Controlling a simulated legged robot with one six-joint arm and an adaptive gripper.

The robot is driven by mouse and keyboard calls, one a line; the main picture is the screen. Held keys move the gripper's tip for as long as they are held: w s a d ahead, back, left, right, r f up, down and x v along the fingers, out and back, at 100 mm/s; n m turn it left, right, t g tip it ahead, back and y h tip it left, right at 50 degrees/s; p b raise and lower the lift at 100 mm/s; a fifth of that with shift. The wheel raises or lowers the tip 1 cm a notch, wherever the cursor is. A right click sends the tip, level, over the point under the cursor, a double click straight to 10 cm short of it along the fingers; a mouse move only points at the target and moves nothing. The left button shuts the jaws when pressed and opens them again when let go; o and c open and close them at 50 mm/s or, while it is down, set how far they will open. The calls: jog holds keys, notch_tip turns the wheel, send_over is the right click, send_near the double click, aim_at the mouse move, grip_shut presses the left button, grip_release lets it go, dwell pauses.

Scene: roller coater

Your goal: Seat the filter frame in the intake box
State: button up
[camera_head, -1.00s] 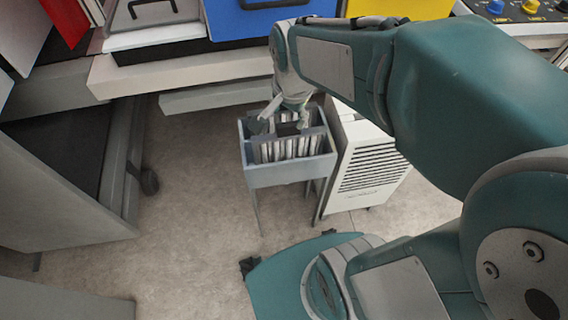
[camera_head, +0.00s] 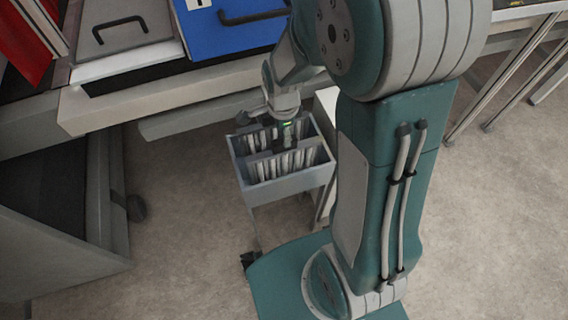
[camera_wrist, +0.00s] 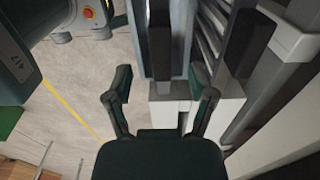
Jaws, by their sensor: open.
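A grey open-topped bin (camera_head: 290,187) on thin legs stands in the middle of the head view. Several upright pleated filter frames (camera_head: 282,163) fill it. My gripper (camera_head: 266,125) is open over the bin's back part; contact is hidden. In the wrist view my spread fingers (camera_wrist: 161,92) show, with nothing clearly held between them. A dark upright bar (camera_wrist: 160,45) on a grey-blue panel lies beyond them, and a second dark bar (camera_wrist: 250,42) is to the right. I cannot tell which part is the intake box.
A white cabinet (camera_head: 327,104) right of the bin is mostly hidden by my arm. A bench ledge (camera_head: 165,90) with a blue panel (camera_head: 228,28) runs behind. A dark, grey-sided machine (camera_head: 65,185) stands at left. Bare floor lies at left front and right.

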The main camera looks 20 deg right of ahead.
notch_tip(320, 180, down, 4)
jog(key=shift+w+d+r, duration=0.1)
jog(key=shift+d+f, duration=0.15)
jog(key=shift+f, duration=0.15)
grip_shut()
jog(key=shift+r, duration=0.1)
